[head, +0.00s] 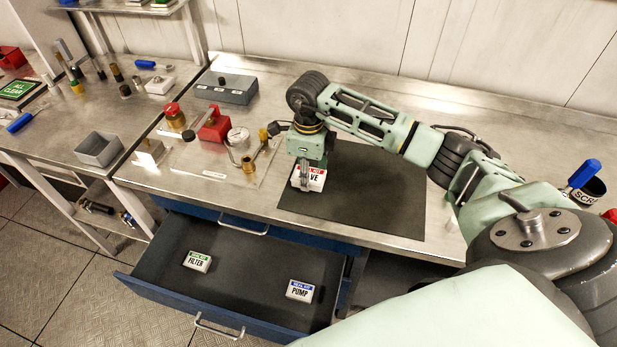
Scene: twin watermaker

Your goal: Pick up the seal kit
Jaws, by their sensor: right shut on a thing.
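A seal kit (317,181), a small white box with a red band and a label ending in "VE", is at the black mat (390,205) on the steel bench. My right gripper (303,182) reaches down from above and is shut on this box, covering part of its label. I cannot tell whether the box touches the mat. Two similar boxes lie in the open drawer: one with a green band marked FILTER (197,261) and one with a blue band marked PUMP (299,290). My left gripper is not in view.
The blue drawer (245,268) stands pulled out below the bench front. Left of the mat are a pressure gauge (238,136) with fittings, a red block (214,124) and a grey box (226,87). A scrap cup (588,190) stands at the far right. The mat's right part is clear.

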